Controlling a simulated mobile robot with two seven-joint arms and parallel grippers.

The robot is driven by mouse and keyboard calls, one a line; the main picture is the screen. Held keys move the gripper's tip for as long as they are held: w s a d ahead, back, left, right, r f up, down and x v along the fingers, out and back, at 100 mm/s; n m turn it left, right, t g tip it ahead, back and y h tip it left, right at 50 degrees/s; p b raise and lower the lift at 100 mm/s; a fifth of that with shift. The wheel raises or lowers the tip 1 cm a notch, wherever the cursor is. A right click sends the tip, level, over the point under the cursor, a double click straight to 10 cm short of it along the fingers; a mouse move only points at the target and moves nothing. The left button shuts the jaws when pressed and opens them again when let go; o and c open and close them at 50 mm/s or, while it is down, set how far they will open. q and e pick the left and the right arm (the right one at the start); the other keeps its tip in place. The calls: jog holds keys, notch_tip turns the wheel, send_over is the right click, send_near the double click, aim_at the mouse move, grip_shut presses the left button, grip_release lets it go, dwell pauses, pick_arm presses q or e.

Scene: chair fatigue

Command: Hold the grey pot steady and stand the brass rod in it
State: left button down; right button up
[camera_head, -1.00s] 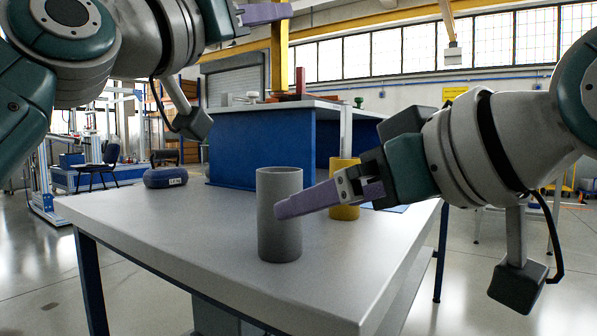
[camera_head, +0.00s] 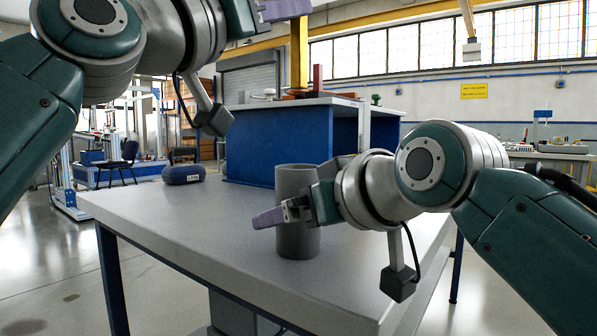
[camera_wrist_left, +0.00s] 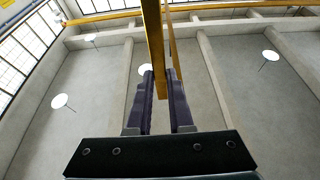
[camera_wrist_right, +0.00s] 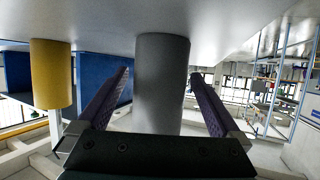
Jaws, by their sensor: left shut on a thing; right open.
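The grey pot (camera_head: 298,182) stands upright on the grey table. In the right wrist view, which is upside down, the pot (camera_wrist_right: 162,85) shows between the two fingers, with a gap on each side. My right gripper (camera_head: 268,217) is open at the pot, one finger crossing in front of it in the head view. My left gripper (camera_head: 286,10) is high at the top edge, shut on the brass rod (camera_head: 299,55). The rod hangs roughly upright, above and behind the pot in the picture. In the left wrist view the rod (camera_wrist_left: 154,40) runs between the fingers.
The grey table (camera_head: 200,220) has clear room left of the pot. A small dark blue case (camera_head: 183,174) lies at its back left. A yellow cylinder (camera_wrist_right: 50,75) shows in the right wrist view; my right arm hides it in the head view. A blue bench (camera_head: 275,142) stands behind.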

jog(key=c, duration=1.5)
pick_arm(q)
jog(key=shift+f, duration=6.45)
jog(key=c, duration=0.7)
grip_release()
jog(key=shift+f, duration=0.15)
jog(key=v, duration=1.2)
